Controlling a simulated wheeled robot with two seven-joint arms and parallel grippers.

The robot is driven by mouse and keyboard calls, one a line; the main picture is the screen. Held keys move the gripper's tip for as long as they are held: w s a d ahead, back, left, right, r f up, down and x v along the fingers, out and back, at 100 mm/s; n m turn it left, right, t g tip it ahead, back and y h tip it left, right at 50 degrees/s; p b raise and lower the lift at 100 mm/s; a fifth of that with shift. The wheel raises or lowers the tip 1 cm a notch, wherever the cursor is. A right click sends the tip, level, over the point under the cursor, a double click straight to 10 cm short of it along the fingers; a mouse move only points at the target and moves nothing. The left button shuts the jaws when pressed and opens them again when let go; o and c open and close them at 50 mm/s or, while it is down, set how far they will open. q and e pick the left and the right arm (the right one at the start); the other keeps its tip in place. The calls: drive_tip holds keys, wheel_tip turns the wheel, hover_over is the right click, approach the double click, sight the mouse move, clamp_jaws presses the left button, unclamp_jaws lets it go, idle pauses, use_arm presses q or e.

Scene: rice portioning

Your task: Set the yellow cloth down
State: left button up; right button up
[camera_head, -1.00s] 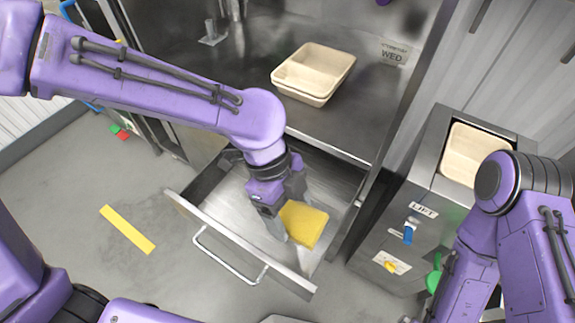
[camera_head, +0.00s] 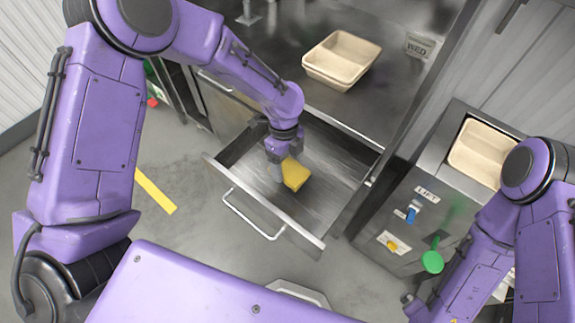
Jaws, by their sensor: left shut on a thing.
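The yellow cloth (camera_head: 296,174) is a folded, block-like pad in the open metal drawer, seen from above. My left gripper (camera_head: 281,171) comes down from above into the drawer and is shut on the left side of the cloth. Its fingers partly hide that side. I cannot tell whether the cloth touches the drawer floor. The bare drawer floor (camera_head: 325,190) shows to the right of the cloth.
A beige tray (camera_head: 342,60) sits on the steel counter above the drawer. Another beige tray (camera_head: 482,150) is in the lift unit at the right, which has blue, yellow and green controls. The drawer's front wall and handle (camera_head: 250,216) stick out over the floor.

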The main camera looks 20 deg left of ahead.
sight(287, 169)
use_arm(q)
drive_tip(key=f, duration=0.1)
drive_tip(key=f+p, duration=0.1)
drive_tip(key=w+f, duration=0.1)
drive_tip(key=f, duration=0.1)
drive_tip(key=shift+a, duration=0.25)
drive_tip(key=shift+f, duration=0.3)
drive_tip(key=shift+f, duration=0.35)
drive_tip(key=shift+f, duration=0.2)
